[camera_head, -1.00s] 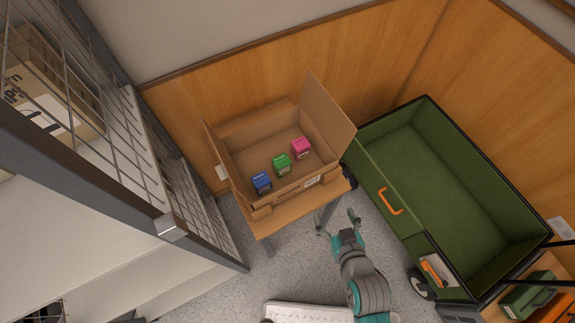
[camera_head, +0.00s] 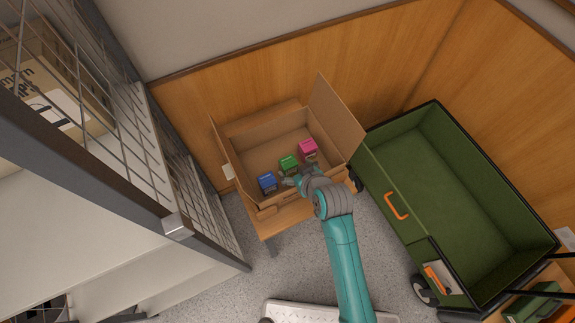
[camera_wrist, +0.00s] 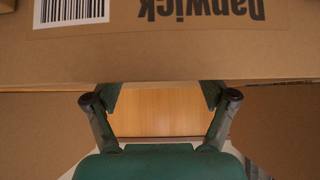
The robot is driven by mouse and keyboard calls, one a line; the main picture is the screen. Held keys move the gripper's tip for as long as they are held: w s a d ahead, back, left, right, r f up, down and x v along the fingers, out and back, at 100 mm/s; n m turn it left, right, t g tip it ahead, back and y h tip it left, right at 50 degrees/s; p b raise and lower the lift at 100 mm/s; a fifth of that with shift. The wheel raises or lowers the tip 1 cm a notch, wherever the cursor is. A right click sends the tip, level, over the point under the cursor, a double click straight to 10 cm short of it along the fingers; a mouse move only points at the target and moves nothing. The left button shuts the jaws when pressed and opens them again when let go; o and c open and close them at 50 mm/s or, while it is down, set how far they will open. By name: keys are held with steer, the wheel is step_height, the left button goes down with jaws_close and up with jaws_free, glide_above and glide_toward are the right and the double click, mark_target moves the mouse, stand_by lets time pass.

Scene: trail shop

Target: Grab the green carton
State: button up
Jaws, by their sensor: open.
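The green carton (camera_head: 288,162) stands in an open cardboard box (camera_head: 243,158), between a blue carton (camera_head: 267,182) and a pink carton (camera_head: 308,148). My gripper (camera_head: 293,180) is at the front side of the box, just in front of the green carton in the head view. Its fingers are apart and hold nothing. In the wrist view, my gripper (camera_wrist: 160,98) shows its two spread fingers below a cardboard face (camera_wrist: 200,50) with a barcode and upside-down print. The green carton does not show there. I cannot tell whether the fingers touch the cardboard.
The box stands on a small wooden table (camera_head: 285,218) against a wood-panelled wall. A green cart (camera_head: 425,165) with an orange handle (camera_head: 397,206) stands to the right. A wire-mesh shelf rack (camera_head: 195,190) is on the left. The box flaps stand up at its left and right.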

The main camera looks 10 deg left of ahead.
mark_target(289, 163)
steer(key=shift+x, duration=3.6)
steer(key=shift+w+r, duration=0.1)
steer(key=shift+r, duration=0.1)
steer(key=c, duration=1.3)
